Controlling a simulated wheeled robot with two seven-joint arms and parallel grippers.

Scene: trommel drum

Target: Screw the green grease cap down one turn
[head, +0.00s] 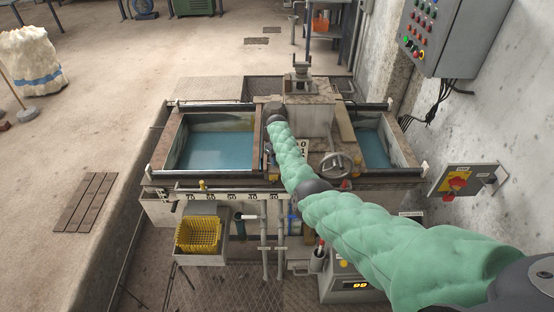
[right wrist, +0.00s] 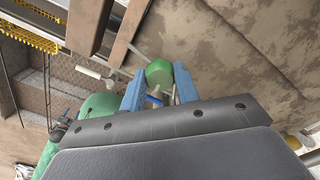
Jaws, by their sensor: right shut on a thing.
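The green grease cap (right wrist: 159,72) shows in the right wrist view, between the tips of the blue fingers of my right gripper (right wrist: 159,84). The gripper is shut on it. A small blue and white part (right wrist: 155,97) shows between the fingers on the near side of the cap. In the head view my green-sleeved right arm reaches from the lower right over the machine, and the end of my right gripper (head: 274,112) is near its centre. The cap cannot be made out in that view. My left gripper is not in view.
The machine has a tank of blue water (head: 215,150) on the left and another (head: 372,148) on the right. A handwheel (head: 336,166) stands beside my arm. A yellow basket (head: 198,235) sits at the front left. A control box (head: 450,35) hangs on the right wall.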

